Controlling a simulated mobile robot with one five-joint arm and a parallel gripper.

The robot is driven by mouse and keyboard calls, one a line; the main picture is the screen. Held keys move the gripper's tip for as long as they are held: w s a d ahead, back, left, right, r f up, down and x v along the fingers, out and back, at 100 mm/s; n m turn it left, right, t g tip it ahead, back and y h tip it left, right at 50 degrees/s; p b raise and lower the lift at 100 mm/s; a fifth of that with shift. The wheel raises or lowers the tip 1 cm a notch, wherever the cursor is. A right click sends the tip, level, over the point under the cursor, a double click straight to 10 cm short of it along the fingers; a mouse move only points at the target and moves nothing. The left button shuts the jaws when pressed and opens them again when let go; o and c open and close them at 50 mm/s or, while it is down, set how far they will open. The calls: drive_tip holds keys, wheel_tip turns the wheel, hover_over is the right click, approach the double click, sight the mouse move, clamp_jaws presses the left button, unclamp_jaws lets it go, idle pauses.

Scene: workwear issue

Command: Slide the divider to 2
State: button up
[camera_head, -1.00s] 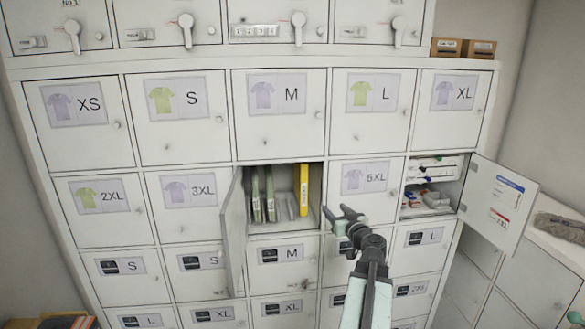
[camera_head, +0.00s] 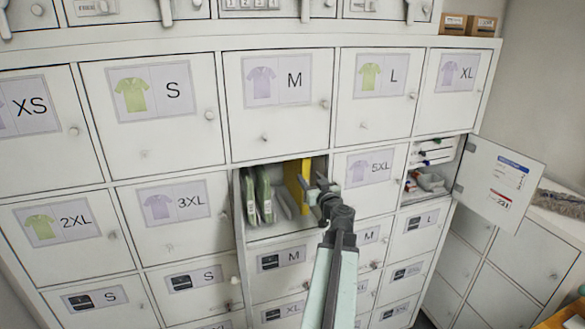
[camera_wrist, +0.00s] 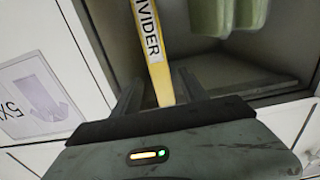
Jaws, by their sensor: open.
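The yellow divider (camera_head: 297,180) stands upright in the open compartment between the 3XL and 5XL doors, near its right side. In the wrist view the divider (camera_wrist: 151,45) shows a white label ending in "IVIDER". My gripper (camera_head: 317,187) is at the compartment's front, by the divider. In the wrist view the two fingers of my gripper (camera_wrist: 156,88) are apart, one on each side of the divider's lower front edge, with gaps beside it. Green packages (camera_head: 257,197) stand left of the divider; they also show in the wrist view (camera_wrist: 213,14). No slot numbers are readable inside.
The compartment's own door (camera_head: 238,235) hangs open at its left side, nearly edge-on. At the right, another open compartment holds supplies (camera_head: 430,180), its door (camera_head: 500,185) swung out. Closed doors surround the opening, including the 5XL door (camera_head: 369,172).

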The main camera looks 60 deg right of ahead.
sight(303, 169)
drive_tip(key=x, duration=0.8)
drive_tip(key=shift+a, duration=0.1)
drive_tip(key=shift+s, duration=0.1)
drive_tip(key=shift+c, duration=0.3)
drive_tip(key=c, duration=1)
clamp_jaws()
